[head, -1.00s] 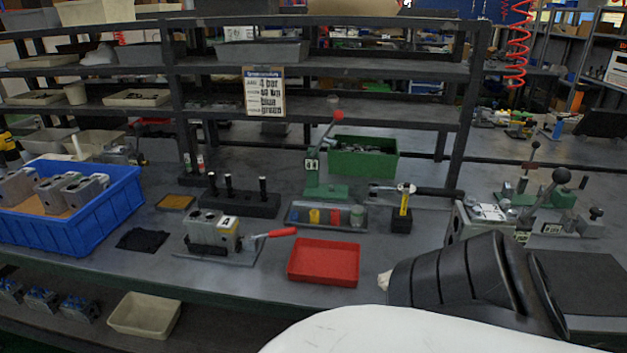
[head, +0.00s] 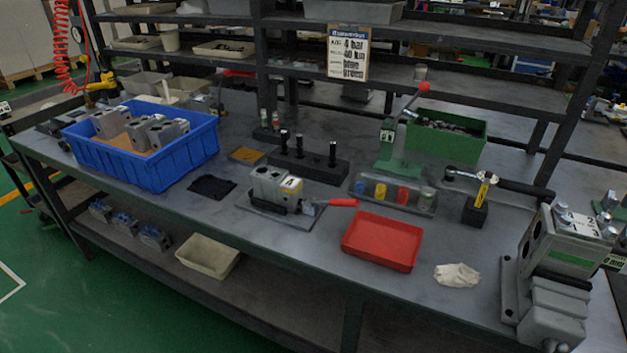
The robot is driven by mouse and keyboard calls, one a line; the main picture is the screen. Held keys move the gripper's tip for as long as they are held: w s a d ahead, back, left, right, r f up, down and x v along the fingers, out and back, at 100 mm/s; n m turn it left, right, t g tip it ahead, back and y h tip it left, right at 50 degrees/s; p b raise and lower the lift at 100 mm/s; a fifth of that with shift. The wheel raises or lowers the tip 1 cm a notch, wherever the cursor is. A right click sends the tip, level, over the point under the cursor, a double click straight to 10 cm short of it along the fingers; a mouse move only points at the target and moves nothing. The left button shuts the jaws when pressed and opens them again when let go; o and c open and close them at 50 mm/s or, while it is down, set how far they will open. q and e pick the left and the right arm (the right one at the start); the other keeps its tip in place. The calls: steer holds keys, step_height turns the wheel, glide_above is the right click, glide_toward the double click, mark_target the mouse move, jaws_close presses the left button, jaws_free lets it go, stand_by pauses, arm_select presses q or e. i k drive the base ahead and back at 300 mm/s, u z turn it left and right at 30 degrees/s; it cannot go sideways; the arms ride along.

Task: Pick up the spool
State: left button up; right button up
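Three dark upright pins with light bands, which look like spools, stand in a black rack (head: 308,170) at the middle of the bench. I cannot tell for sure which part is the spool. In front of the rack a grey valve block (head: 276,190) marked A sits in a fixture with a red-handled clamp (head: 343,203). Neither of my grippers is in view.
A blue bin (head: 184,168) of grey blocks stands at left. A red tray (head: 382,241) and white cloth (head: 457,275) lie near the front edge. A larger valve block (head: 545,249) is at right.

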mark_target(299, 136)
steer(key=k, duration=1.25)
steer(key=u, duration=0.7)
steer(key=i, duration=1.6)
steer(key=z, duration=0.85)
steer(key=i, duration=0.45)
steer(key=z, duration=0.35)
